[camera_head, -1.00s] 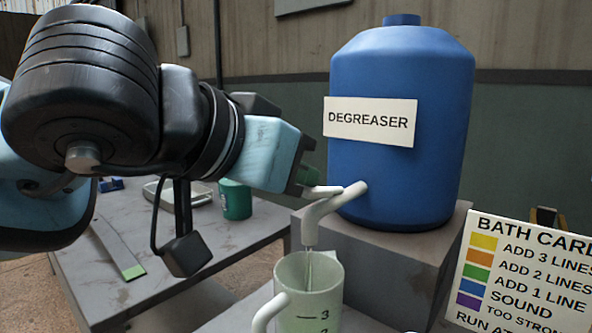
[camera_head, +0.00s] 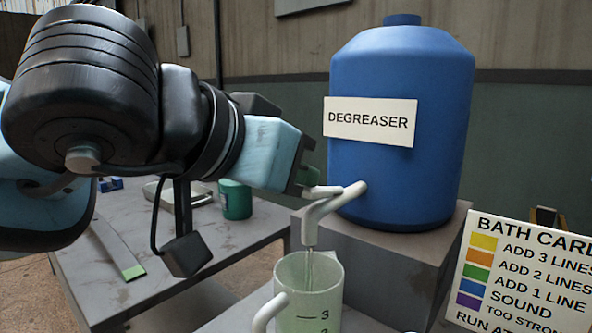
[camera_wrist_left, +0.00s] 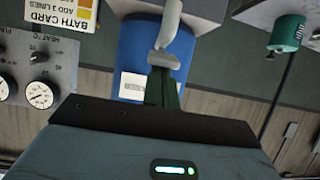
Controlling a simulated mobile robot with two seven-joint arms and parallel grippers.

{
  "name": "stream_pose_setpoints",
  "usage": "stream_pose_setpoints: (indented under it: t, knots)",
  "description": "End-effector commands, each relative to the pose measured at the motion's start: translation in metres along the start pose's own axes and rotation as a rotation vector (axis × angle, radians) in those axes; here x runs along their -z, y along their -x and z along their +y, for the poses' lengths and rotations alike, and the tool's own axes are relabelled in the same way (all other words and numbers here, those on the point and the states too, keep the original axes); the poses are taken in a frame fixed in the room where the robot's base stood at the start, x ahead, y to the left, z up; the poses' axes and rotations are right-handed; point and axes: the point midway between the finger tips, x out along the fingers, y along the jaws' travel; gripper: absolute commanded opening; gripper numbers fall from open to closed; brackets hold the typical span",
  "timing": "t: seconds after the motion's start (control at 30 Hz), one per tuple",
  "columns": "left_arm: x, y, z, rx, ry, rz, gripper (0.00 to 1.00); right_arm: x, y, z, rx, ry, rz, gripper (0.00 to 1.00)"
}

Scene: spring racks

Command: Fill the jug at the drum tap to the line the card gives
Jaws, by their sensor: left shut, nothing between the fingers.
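The blue drum (camera_head: 400,120), labelled DEGREASER, stands on a grey block. Its pale tap (camera_head: 322,212) points down over the jug (camera_head: 322,290), and a thin stream runs from the spout into it. The jug is translucent, with marks 3 and 2 showing; its lower part is cut off and I cannot tell the liquid level. My left gripper (camera_head: 306,182) is shut and empty at the tap's lever (camera_head: 322,191), seemingly touching it. In the left wrist view the shut fingers (camera_wrist_left: 163,88) meet the lever end. The bath card (camera_head: 525,275) lists colours: yellow, orange, green, blue, purple.
A strip with a green end (camera_head: 133,272) lies on the grey table (camera_head: 215,245) at left. A green container (camera_head: 236,200) and a tray stand behind it. Gauges (camera_wrist_left: 38,93) show in the left wrist view. The grey block (camera_head: 405,260) flanks the jug.

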Motion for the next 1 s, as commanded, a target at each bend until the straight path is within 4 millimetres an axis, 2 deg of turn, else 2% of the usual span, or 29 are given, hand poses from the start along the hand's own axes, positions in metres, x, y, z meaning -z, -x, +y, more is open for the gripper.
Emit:
stream_pose_setpoints:
  t: [1.0]
  knots:
    - [-0.0008,-0.0005,0.0,0.0,0.0,-0.002,0.0,-0.0049,0.0025,-0.0018,0.003,-0.002,-0.01,0.0]
